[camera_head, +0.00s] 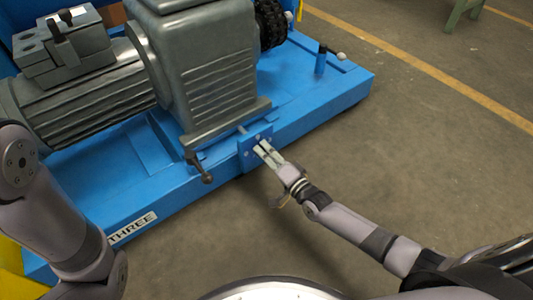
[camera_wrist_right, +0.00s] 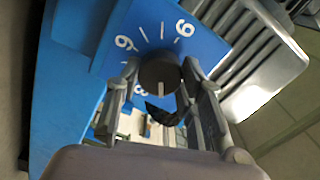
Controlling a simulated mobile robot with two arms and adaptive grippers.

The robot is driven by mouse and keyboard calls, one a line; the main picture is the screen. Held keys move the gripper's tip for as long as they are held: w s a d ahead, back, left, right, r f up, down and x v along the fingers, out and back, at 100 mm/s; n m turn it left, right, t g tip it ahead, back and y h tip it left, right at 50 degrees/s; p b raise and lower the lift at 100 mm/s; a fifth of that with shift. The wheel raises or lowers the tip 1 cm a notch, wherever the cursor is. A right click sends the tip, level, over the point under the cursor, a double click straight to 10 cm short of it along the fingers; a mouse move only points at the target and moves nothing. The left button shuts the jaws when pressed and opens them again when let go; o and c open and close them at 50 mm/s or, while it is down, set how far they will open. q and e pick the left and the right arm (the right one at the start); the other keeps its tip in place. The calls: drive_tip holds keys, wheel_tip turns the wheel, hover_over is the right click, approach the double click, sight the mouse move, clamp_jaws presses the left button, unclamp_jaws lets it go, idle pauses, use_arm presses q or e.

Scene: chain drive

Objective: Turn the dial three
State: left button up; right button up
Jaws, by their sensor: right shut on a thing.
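The dial (camera_wrist_right: 159,72) is a dark round knob with a light pointer line, on a blue plate with white numbers and tick marks. It shows in the right wrist view between the fingers of my right gripper (camera_wrist_right: 158,92), which is shut on it. In the head view my right gripper (camera_head: 268,152) reaches the small blue dial plate (camera_head: 247,150) on the front of the blue base, and it hides the knob there.
The blue base (camera_head: 335,90) carries a grey motor (camera_head: 95,100) and a grey gearbox (camera_head: 208,70). A dark-handled lever (camera_head: 199,168) sticks out just left of the dial plate. A small post with a lever (camera_head: 321,60) stands at the far right.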

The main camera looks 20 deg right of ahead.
drive_tip(key=shift+m, duration=0.4)
drive_tip(key=o, duration=1.2)
drive_tip(key=shift+c, duration=0.2)
drive_tip(key=shift+s, duration=0.1)
drive_tip(key=v, duration=1.2)
